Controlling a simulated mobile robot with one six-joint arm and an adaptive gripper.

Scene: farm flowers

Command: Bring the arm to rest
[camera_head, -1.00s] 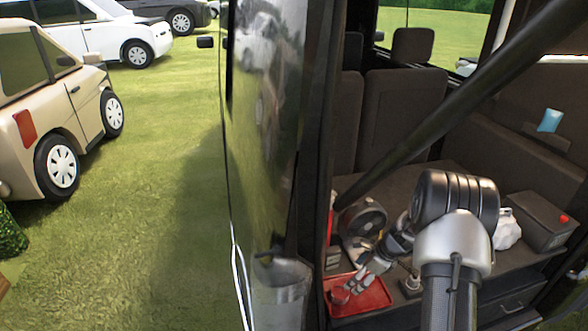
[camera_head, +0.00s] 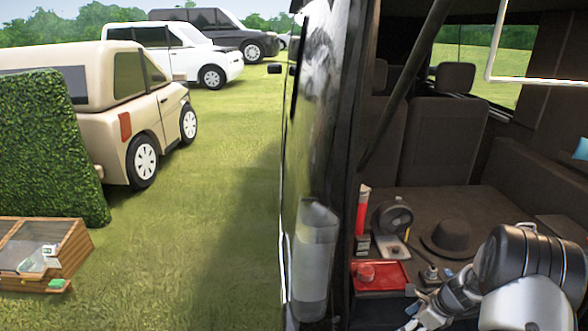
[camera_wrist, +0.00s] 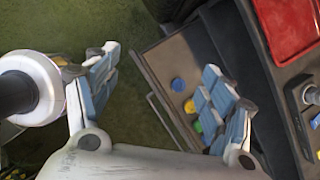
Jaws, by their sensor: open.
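My gripper (camera_wrist: 162,78) is open in the wrist view, its two blue-grey padded fingers wide apart with nothing between them. In the head view my gripper (camera_head: 416,318) is low at the bottom edge, partly cut off, in front of the vehicle's cargo floor. It is apart from the red tray (camera_head: 394,283), which holds a small round red thing (camera_head: 365,270). The red tray also shows at the top right of the wrist view (camera_wrist: 285,25).
A dark hat (camera_head: 450,234) and a round dark device (camera_head: 392,217) stand on the cargo floor. A drawer (camera_wrist: 170,55) below holds blue, yellow and green round pieces. A hedge (camera_head: 50,145), a wooden box (camera_head: 75,255) and parked cars stand on the grass at left.

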